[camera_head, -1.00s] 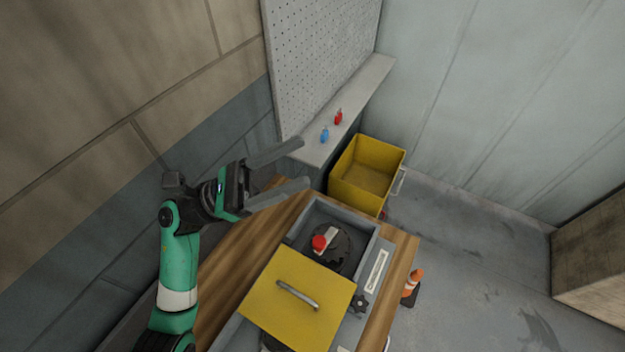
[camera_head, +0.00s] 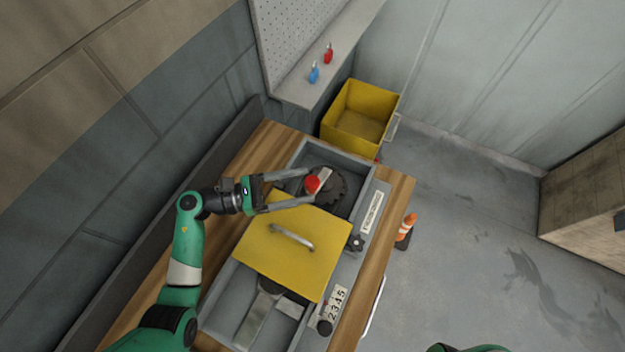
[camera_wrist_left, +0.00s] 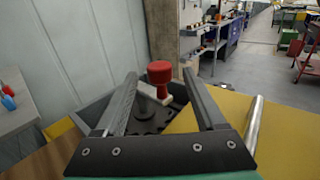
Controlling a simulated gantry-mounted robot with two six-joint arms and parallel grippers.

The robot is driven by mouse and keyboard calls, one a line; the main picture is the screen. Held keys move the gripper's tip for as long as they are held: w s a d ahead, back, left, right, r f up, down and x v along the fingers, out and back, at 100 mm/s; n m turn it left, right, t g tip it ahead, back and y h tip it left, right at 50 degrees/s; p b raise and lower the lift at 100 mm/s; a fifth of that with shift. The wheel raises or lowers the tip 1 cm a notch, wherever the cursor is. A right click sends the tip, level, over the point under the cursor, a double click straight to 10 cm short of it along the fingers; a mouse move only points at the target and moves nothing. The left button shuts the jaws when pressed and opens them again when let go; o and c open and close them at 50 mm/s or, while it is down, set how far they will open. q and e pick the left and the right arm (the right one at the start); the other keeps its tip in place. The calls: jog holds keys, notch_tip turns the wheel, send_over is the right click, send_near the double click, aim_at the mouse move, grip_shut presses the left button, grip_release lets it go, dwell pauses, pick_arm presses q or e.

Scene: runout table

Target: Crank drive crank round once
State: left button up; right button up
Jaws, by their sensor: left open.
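The drive crank (camera_head: 323,176) is a pale arm with a red knob (camera_head: 312,185), mounted on a dark toothed disc (camera_head: 338,190) in the open end of a grey housing. The knob points to the lower left in the head view. My left gripper (camera_head: 309,186) is open, with its two fingers spread to either side of the knob. In the left wrist view the red knob (camera_wrist_left: 159,73) stands upright between the fingertips with a gap on each side; its exact depth relative to the tips is hard to tell. My right gripper is out of view.
A yellow cover (camera_head: 285,255) with a metal handle lies over the middle of the housing, close to the lower finger. A small dark star knob (camera_head: 356,242) sits on the housing's right side. A yellow bin (camera_head: 356,118) stands behind the wooden table (camera_head: 395,205).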

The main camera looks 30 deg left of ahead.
aim_at(312, 183)
pick_arm(q)
jog(key=x, duration=0.3)
jog(key=shift+w+d, duration=0.1)
jog(key=shift+w, duration=0.05)
grip_shut()
dwell(1.3)
